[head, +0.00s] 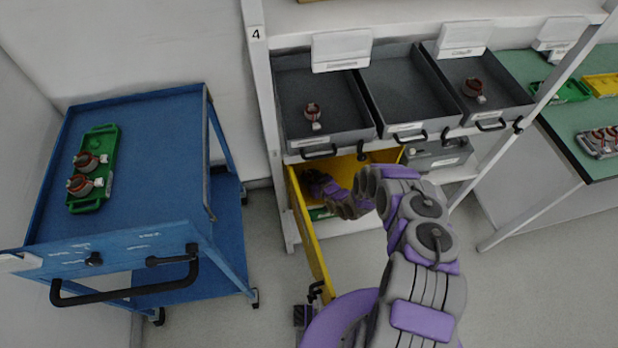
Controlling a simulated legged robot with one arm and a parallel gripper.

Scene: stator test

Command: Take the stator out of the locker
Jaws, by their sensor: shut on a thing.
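The yellow locker (312,240) stands open under the grey drawers, its yellow side reaching toward me. My arm reaches into it from the front right. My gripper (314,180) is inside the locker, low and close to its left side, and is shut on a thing. That thing is mostly hidden by the gripper and the shade; from its place I take it to be the stator. I cannot tell whether it touches the locker floor. A bit of green shows below the gripper inside the locker.
Grey drawers above the locker hold red-brown stators (312,112) (473,88); the middle drawer (405,90) is empty. A blue cart (150,180) at left carries a green tray (108,140) with two stators. A green-topped bench (560,120) stands right. Floor between cart and locker is clear.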

